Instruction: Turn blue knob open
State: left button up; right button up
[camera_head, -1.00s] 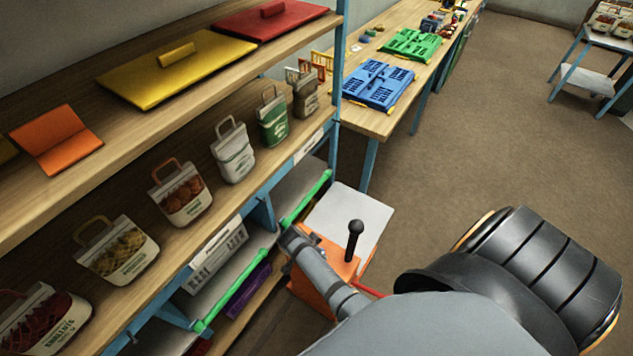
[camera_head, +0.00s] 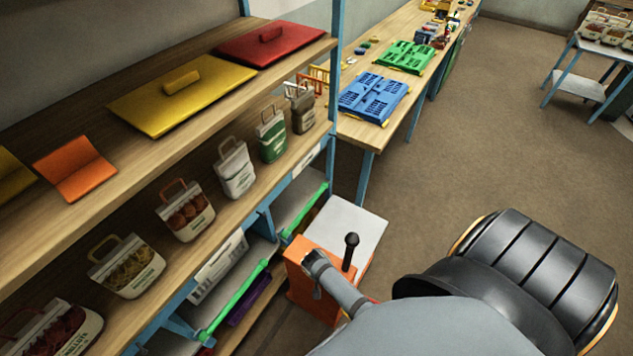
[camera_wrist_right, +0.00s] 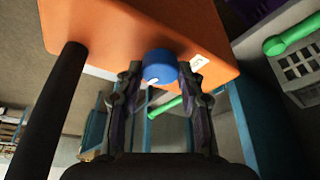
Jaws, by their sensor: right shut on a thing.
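The blue knob (camera_wrist_right: 160,67) is on the orange box (camera_wrist_right: 190,25) in the right wrist view. A small white mark shows near its lower edge. My right gripper (camera_wrist_right: 159,75) is shut on the blue knob, with one dark finger on each side. In the head view the orange box (camera_head: 300,285) stands by the shelf's end, and my right gripper (camera_head: 313,262) is at it; the knob is hidden there. My left gripper is not in view.
A black lever (camera_head: 350,251) rises from the orange box, beside the grey top (camera_head: 355,225). It is close to my right arm. The shelf (camera_head: 225,210) with several bags is at left. A wooden table (camera_head: 365,132) stands behind. Open floor lies to the right.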

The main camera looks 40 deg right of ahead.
jog(key=shift+n, duration=0.3)
dwell(0.4)
jog(key=o, duration=1.2)
jog(key=shift+w+d, duration=0.1)
jog(key=shift+c, duration=0.2)
jog(key=shift+r, duration=0.25)
jog(key=v, duration=1.1)
jog(key=shift+s+r, duration=0.2)
jog(key=shift+s, duration=0.05)
